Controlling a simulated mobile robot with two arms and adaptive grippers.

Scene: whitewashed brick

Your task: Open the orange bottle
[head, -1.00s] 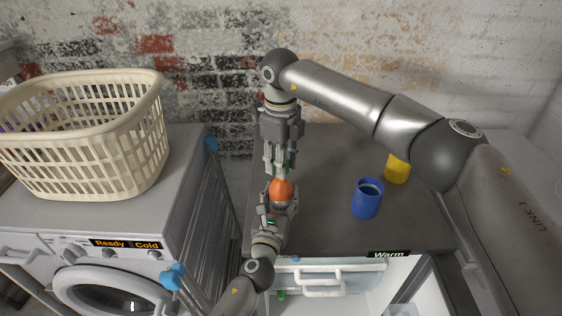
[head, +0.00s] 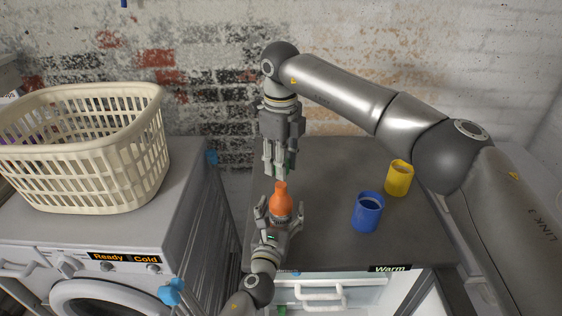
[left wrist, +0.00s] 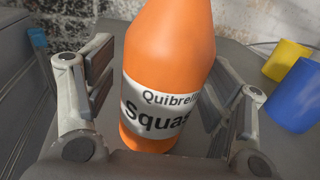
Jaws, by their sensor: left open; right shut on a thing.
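The orange bottle (head: 281,205) stands upright on the dark counter, its narrow neck bare at the top. In the left wrist view the bottle (left wrist: 165,75) shows a silver label reading "Squash"; its top is out of frame. My left gripper (head: 280,207) is open around the bottle, a finger on each side with gaps. My right gripper (head: 276,174) points down just above the neck, apart from it. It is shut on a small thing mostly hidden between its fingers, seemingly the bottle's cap.
A blue cup (head: 367,213) and a yellow cup (head: 399,178) stand right of the bottle on the counter (head: 330,165). A cream laundry basket (head: 90,150) sits on the washing machine (head: 110,245) at left. A drawer (head: 335,292) is below the counter's front edge.

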